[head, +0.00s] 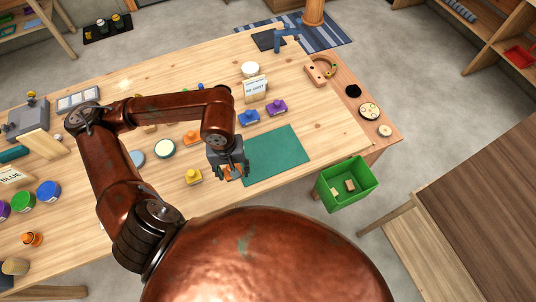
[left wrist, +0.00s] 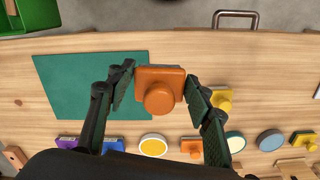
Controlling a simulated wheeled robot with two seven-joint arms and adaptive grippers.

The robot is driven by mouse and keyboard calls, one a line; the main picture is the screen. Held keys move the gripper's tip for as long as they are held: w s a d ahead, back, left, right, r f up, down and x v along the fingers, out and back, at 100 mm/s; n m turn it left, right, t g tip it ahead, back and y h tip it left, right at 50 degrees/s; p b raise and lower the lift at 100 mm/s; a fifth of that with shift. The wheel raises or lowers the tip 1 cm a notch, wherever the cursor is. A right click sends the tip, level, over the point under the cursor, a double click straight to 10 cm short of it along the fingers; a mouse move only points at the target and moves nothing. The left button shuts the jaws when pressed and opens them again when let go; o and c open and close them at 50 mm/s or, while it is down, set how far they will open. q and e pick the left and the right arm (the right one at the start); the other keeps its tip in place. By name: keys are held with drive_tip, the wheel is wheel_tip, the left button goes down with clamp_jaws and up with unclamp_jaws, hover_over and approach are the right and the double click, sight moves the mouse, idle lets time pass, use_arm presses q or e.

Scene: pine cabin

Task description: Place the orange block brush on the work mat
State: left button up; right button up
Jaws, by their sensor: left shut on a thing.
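The orange block brush (left wrist: 160,90) is a square orange block with a round knob. My left gripper (left wrist: 158,84) is shut on it, with one finger on each side. In the head view the gripper (head: 231,172) partly hides the brush, leaving some orange (head: 227,178) showing at the left edge of the work mat. The work mat (head: 276,156) is a flat, bare dark green rectangle; it also shows in the left wrist view (left wrist: 85,85). The brush overlaps the mat's edge in the left wrist view; its exact height is unclear. My right gripper is not in view.
A yellow block (head: 194,177) stands left of the gripper, and another orange block (head: 191,137) is farther back. Blue (head: 248,118) and purple (head: 276,106) blocks stand behind the mat. A green bin (head: 347,184) is beyond the table's right edge.

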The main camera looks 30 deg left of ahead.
use_arm(q)
drive_tip(key=shift+a+f, duration=0.15)
drive_tip(key=shift+f, duration=0.15)
drive_tip(key=w+f, duration=0.2)
drive_tip(key=w, duration=0.2)
drive_tip(key=w+f, duration=0.3)
drive_tip(key=w, duration=0.1)
drive_tip(key=w+f, duration=0.3)
drive_tip(key=w, duration=0.1)
drive_tip(key=shift+a, duration=0.2)
drive_tip(key=shift+w+f, duration=0.35)
drive_tip(key=shift+f, duration=0.1)
drive_tip(key=f, duration=0.3)
drive_tip(key=shift+w+f, duration=0.1)
drive_tip(key=shift+w, duration=0.15)
drive_tip(key=shift+a+f, duration=0.1)
drive_tip(key=shift+f, duration=0.15)
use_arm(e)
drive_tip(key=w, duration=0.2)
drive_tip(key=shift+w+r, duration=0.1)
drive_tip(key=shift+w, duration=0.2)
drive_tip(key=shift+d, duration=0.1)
